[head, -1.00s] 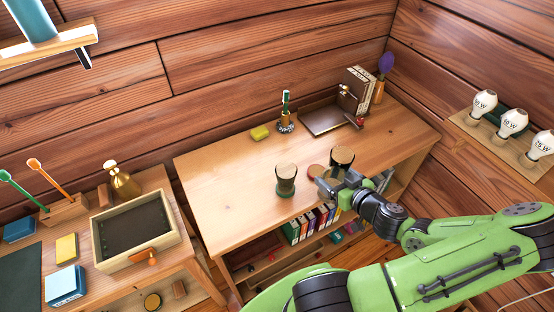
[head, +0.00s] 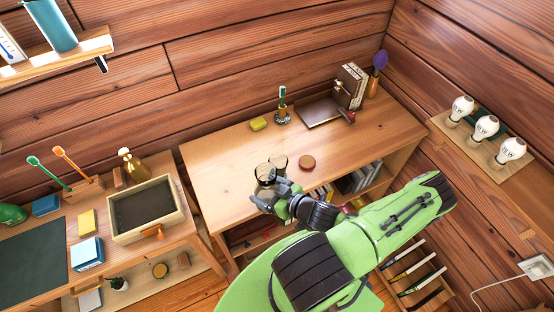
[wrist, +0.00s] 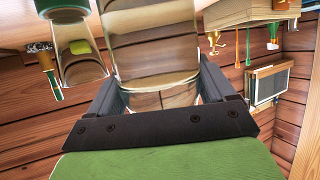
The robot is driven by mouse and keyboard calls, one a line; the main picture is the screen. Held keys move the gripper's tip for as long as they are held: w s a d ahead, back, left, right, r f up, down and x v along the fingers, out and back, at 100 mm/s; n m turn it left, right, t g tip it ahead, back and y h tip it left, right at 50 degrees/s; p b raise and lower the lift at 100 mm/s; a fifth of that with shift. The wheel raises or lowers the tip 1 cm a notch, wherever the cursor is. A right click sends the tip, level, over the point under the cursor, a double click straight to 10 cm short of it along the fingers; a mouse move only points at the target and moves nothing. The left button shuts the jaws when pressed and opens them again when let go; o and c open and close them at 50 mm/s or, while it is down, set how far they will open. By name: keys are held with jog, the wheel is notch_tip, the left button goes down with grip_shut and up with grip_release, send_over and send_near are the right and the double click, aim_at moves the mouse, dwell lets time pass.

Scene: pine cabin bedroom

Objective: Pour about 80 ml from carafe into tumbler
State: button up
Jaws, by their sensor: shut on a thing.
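The glass carafe (head: 265,174) is held in my gripper (head: 268,195) over the front of the wooden table. In the wrist view the carafe (wrist: 150,50) fills the space between the two fingers (wrist: 165,95), with clear walls. It looks about upright in the head view; its liquid level is hard to tell. The tumbler (head: 280,162) stands on the table just right of and behind the carafe.
A yellow sponge (head: 258,124), a toothbrush holder (head: 283,117) and a dark tray (head: 323,112) sit at the back. The table's left part is clear. A desk with an open box (head: 147,208) stands left.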

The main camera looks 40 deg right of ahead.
jog(key=shift+r, duration=0.2)
